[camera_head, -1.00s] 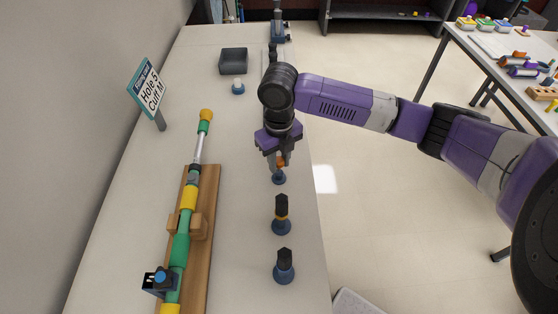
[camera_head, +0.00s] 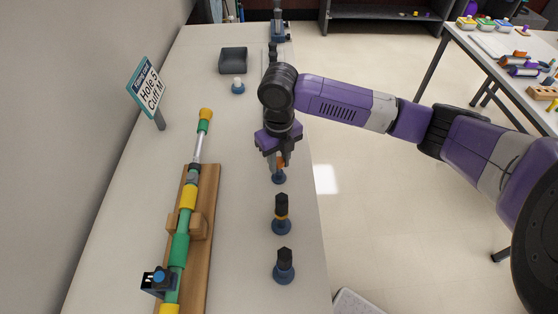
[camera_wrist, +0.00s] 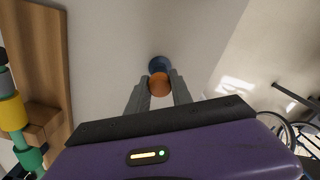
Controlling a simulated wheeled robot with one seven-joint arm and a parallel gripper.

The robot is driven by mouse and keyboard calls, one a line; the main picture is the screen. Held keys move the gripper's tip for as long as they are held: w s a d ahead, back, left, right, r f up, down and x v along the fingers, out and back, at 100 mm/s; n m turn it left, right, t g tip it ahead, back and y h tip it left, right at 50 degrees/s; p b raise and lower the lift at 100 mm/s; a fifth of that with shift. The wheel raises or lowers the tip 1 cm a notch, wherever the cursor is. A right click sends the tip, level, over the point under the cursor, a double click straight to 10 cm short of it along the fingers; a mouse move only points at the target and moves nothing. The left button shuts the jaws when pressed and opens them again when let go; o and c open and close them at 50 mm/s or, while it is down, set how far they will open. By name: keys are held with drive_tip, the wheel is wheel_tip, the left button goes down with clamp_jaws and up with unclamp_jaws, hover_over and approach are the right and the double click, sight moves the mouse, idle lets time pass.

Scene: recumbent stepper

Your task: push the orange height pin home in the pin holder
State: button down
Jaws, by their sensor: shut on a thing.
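The orange height pin (camera_head: 280,160) stands upright at the blue pin holder (camera_head: 279,178) on the bench, near its right edge. In the wrist view the pin's round orange top (camera_wrist: 159,86) is between my fingertips, and the blue holder (camera_wrist: 159,64) shows just beyond it. My gripper (camera_head: 279,160) points down over the holder and is shut on the pin. How deep the pin sits is hidden by the fingers.
Two blue-based posts with dark tops (camera_head: 281,214) (camera_head: 284,266) stand nearer on the bench. A green and yellow pole (camera_head: 180,245) rests on a wooden board (camera_head: 205,210) at left. A sign (camera_head: 148,90) and a dark tray (camera_head: 233,60) stand further back.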

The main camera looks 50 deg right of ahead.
drive_tip(key=shift+s+f+b, duration=0.1)
drive_tip(key=shift+f+b, duration=0.7)
drive_tip(key=shift+f, duration=0.3)
idle(0.8)
drive_tip(key=c, duration=1.1)
unclamp_jaws()
drive_tip(key=shift+o, duration=0.2)
drive_tip(key=shift+a, duration=0.25)
drive_tip(key=shift+r, duration=0.1)
drive_tip(key=shift+r+p, duration=0.5)
drive_tip(key=shift+d+r+p, duration=0.15)
drive_tip(key=shift+r+p, duration=0.7)
drive_tip(key=shift+r, duration=0.45)
drive_tip(key=shift+d+r+p, duration=0.1)
drive_tip(key=shift+r+p, duration=0.7)
drive_tip(key=shift+r, duration=0.45)
